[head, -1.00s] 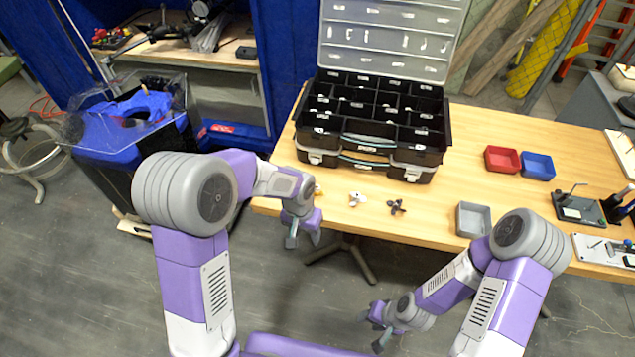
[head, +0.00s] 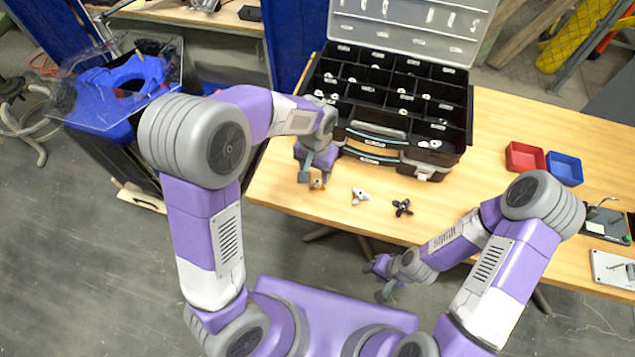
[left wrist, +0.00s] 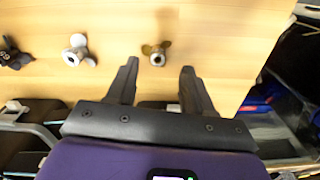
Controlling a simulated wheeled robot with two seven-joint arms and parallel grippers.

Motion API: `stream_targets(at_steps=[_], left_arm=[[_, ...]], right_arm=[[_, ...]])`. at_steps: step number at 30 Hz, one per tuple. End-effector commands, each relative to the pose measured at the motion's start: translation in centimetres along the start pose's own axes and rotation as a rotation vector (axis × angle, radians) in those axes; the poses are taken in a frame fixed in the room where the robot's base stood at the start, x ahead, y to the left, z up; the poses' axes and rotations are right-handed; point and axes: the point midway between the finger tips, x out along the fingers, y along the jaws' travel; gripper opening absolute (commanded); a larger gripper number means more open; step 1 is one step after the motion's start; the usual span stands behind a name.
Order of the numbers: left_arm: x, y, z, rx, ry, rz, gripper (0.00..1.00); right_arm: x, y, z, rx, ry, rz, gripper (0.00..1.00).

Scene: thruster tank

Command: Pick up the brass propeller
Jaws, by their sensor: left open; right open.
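The brass propeller (head: 318,184) lies on the wooden table near its front left edge, just beside my left gripper's fingers in the head view. In the left wrist view the brass propeller (left wrist: 156,53) lies a little beyond the fingertips, roughly in line with the gap between them. My left gripper (left wrist: 158,66) is open and empty, and it also shows in the head view (head: 310,178). A white propeller (head: 360,195) and a dark propeller (head: 402,207) lie to the right in the head view. My right gripper (head: 380,280) is open, in front of the table edge and away from the propellers.
A black open organizer case (head: 440,168) with many compartments stands on the table behind the propellers. A red bin (head: 525,157) and a blue bin (head: 565,169) sit to the right. A blue-topped tank (head: 120,100) stands left of the table. The table between case and bins is clear.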

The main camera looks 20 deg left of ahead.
Motion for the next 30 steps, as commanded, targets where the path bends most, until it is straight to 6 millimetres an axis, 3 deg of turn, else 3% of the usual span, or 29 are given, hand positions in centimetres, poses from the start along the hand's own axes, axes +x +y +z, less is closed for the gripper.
stream_targets(at_steps=[7, 15, 25, 30], left_arm=[[4.0, 0.3, -0.1, 0.0, -0.003, 0.0, 0.52], [4.1, 0.3, -0.2, 0.001, 0.0, 0.0, 0.5], [4.1, 0.3, -0.2, 0.001, 0.0, 0.0, 0.0], [4.1, 0.3, -0.2, 0.001, 0.0, 0.0, 0.0]], right_arm=[[1.8, 0.7, -0.1, 0.0, 0.001, 0.0, 0.43], [1.7, 0.6, -0.1, 0.0, 0.001, 0.0, 0.43], [1.7, 0.6, -0.1, 0.0, 0.001, 0.0, 0.43], [1.7, 0.6, -0.1, 0.0, 0.001, 0.0, 0.43]])
